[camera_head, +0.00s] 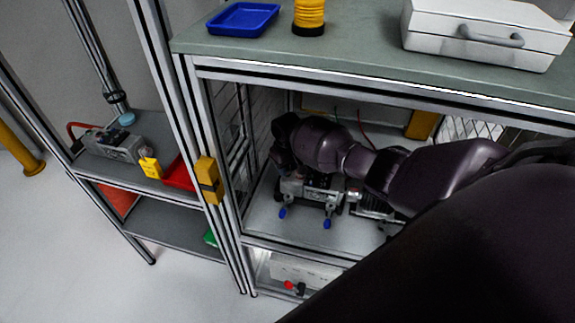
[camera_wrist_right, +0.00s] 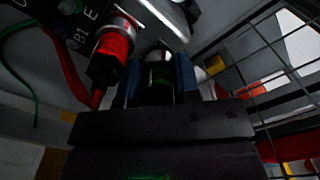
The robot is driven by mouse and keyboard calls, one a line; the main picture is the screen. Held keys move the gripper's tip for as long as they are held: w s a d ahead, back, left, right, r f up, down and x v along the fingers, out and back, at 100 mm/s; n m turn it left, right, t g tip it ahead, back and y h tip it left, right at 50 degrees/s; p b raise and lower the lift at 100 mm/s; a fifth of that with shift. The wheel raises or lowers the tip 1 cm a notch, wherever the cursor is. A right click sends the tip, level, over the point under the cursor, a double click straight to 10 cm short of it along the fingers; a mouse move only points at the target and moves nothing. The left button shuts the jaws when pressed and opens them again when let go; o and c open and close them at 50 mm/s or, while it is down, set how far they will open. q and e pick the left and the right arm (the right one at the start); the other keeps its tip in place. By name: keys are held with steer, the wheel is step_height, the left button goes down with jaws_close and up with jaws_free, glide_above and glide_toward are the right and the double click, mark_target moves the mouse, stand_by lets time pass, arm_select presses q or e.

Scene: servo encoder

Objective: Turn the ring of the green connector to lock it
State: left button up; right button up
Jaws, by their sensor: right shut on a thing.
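In the right wrist view, my right gripper (camera_wrist_right: 159,74) has its two blue fingers on either side of the green connector (camera_wrist_right: 160,76). It is shut on this connector, which has a metal ring (camera_wrist_right: 159,56) at its upper end. The connector's plug face is hidden against the device, so I cannot tell how the ring is turned. In the head view, the grey device (camera_head: 311,191) with blue feet stands in the shelf bay under my right arm. The connector and my fingertips are hidden there by the wrist. My left gripper is not in view.
A red connector (camera_wrist_right: 113,45) with a red cable sits just left of my fingers. A wire mesh (camera_wrist_right: 262,62) lies to the right. The worktop (camera_head: 345,56) forms a ceiling above the bay. A yellow block (camera_head: 208,180) is on the front post.

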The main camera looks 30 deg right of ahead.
stand_by(0.3)
steer(key=o, duration=0.9)
steer(key=shift+o, duration=0.2)
steer(key=shift+r, duration=0.55)
step_height(320, 180, up, 8)
steer(key=shift+r+p, duration=0.1)
steer(key=shift+p, duration=1.05)
steer(key=shift+r, duration=0.8)
